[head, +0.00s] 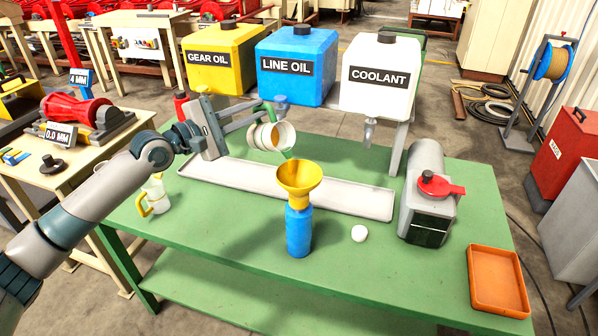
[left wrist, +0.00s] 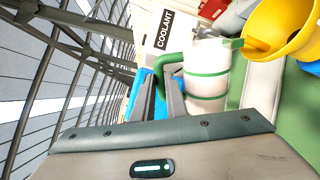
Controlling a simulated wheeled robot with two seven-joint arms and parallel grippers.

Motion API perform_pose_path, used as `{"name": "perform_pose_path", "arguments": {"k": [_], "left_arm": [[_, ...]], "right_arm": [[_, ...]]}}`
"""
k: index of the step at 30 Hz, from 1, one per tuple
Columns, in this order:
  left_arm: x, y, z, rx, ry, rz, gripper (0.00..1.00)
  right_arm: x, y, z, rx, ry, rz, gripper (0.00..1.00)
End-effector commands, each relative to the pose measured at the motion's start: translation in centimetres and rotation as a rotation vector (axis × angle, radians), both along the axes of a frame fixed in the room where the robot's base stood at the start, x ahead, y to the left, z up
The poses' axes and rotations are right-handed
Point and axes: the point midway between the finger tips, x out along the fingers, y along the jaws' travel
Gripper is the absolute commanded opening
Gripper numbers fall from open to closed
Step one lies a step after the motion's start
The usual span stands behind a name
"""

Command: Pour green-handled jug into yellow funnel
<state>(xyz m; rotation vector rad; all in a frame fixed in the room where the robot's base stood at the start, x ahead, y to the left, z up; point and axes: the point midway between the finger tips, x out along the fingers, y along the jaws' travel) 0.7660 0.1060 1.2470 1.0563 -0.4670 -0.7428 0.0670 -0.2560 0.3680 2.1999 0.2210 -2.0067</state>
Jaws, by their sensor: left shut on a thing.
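The white jug (head: 262,138) with green bands and a green handle (left wrist: 171,62) is held in the air, tipped well over with its mouth toward the right. My left gripper (head: 250,113) is shut on its handle. In the left wrist view the jug (left wrist: 207,75) lies between the fingers and the yellow funnel (left wrist: 285,28). The yellow funnel (head: 300,180) stands upright in a blue bottle (head: 299,232) on the green bench. The jug's green lip is just above and left of the funnel's rim. My right gripper is not in view.
A yellow-handled jug (head: 157,197) stands at the bench's left. A long grey tray (head: 345,199) lies behind the funnel. A white round thing (head: 359,233), a grey machine with a red lever (head: 428,205) and an orange tray (head: 497,283) are to the right. Labelled tanks (head: 297,68) stand behind.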

Motion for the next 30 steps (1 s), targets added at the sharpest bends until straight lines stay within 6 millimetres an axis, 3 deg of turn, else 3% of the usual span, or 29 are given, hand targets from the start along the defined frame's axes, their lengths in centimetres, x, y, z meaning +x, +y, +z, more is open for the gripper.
{"name": "perform_pose_path", "arguments": {"k": [30], "left_arm": [[-0.6, -0.5, 0.8, 0.046, -0.054, 0.000, 0.00]], "right_arm": [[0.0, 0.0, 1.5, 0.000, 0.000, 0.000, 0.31]]}}
